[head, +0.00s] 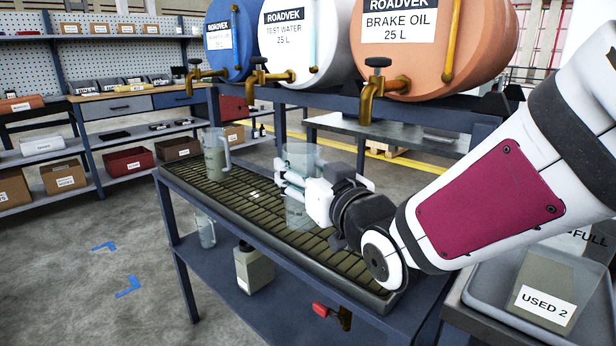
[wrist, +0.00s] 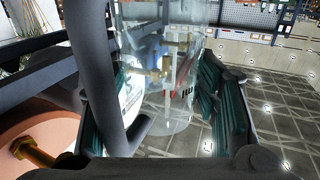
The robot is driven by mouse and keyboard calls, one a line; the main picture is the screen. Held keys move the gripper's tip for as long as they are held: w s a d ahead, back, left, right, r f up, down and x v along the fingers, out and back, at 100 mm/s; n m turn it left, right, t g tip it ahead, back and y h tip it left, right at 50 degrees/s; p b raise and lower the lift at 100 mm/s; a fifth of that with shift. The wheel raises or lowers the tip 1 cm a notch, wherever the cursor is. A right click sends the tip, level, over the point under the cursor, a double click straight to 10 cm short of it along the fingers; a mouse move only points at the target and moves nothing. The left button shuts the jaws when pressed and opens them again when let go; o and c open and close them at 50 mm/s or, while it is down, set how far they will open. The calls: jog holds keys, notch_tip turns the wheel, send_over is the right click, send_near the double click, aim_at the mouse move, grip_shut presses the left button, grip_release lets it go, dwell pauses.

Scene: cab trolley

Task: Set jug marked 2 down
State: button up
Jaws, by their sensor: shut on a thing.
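My gripper (head: 290,182) is shut on a clear, see-through jug (head: 300,160) over the middle of the trolley's slatted top (head: 255,205). The jug is roughly upright and looks empty. Its base is at or just above the slats; I cannot tell whether it touches. In the wrist view the jug (wrist: 175,115) stands between the finger pads (wrist: 160,110), with a dark handle-like bar in front at the left. Red and dark marks show on or through its wall, but I cannot read a 2.
A second jug with greyish contents (head: 216,165) stands at the slatted top's left end. A clear jug (head: 205,232) and a canister (head: 254,270) are on the lower shelf. Brass taps (head: 378,95) of the drums overhang behind. A grey tray (head: 510,305) is at right.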

jog(key=w+a+f+b, duration=0.1)
jog(key=w+f, duration=0.1)
jog(key=w, duration=0.4)
jog(key=w+a+f+b, duration=0.2)
jog(key=w, duration=0.4)
jog(key=shift+w+a+f, duration=0.3)
jog(key=shift+w+f, duration=0.1)
jog(key=shift+f+b, duration=0.1)
jog(key=shift+b, duration=0.2)
jog(key=o, duration=1.2)
jog(key=p+v, duration=0.2)
jog(key=v, duration=1)
